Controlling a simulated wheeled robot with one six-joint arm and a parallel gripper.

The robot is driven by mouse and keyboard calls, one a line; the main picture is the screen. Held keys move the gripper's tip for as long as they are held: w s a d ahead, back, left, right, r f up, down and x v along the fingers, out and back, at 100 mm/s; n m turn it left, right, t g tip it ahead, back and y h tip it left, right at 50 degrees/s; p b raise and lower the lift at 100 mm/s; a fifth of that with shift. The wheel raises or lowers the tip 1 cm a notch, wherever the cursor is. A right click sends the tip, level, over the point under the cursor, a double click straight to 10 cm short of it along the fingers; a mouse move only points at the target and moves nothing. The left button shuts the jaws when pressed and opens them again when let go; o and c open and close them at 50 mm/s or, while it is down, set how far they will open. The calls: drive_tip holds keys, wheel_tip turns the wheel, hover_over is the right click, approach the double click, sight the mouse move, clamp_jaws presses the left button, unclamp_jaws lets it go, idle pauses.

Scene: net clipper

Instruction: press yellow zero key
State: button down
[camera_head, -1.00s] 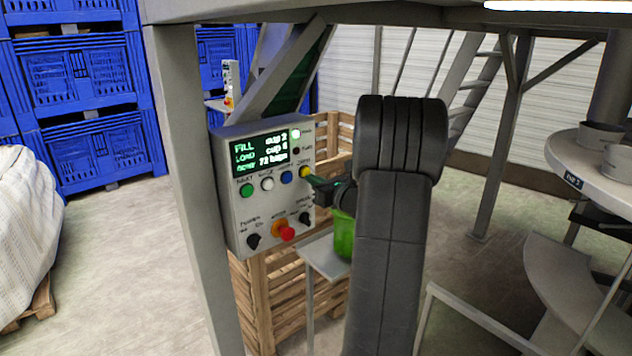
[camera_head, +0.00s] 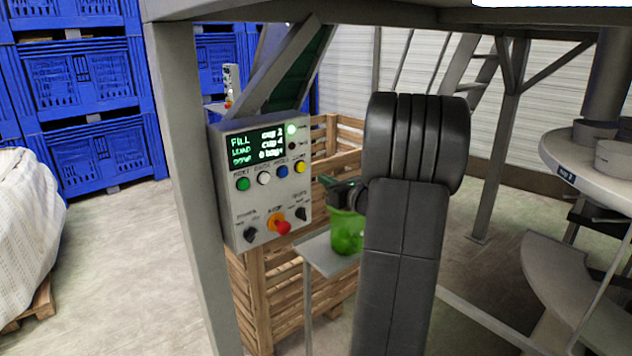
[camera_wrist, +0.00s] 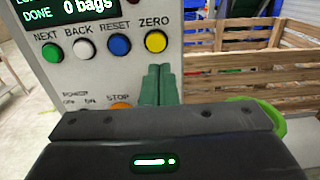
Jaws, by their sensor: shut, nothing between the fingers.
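The yellow ZERO key (camera_head: 299,167) is the rightmost of the row of round keys on the grey control panel (camera_head: 232,205). It also shows in the wrist view (camera_wrist: 156,41), uncovered. The panel's display (camera_head: 257,146) reads "DONE 0 bags" on its bottom line, clearest in the wrist view. My gripper (camera_wrist: 159,70) has its green fingers shut together and empty, just below the ZERO key in the wrist view. In the head view my gripper (camera_head: 324,181) is to the right of the panel, apart from the key.
The blue RESET key (camera_head: 282,171) is left of the yellow one, and a red stop button (camera_head: 283,228) is below. A green bucket (camera_head: 346,235) stands on a small shelf under my gripper. Wooden crates (camera_head: 325,150) are behind the panel.

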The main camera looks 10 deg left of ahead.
drive_tip(key=b+v, duration=0.1)
drive_tip(key=v, duration=0.5)
drive_tip(key=shift+f, duration=0.2)
drive_tip(key=shift+d, duration=0.1)
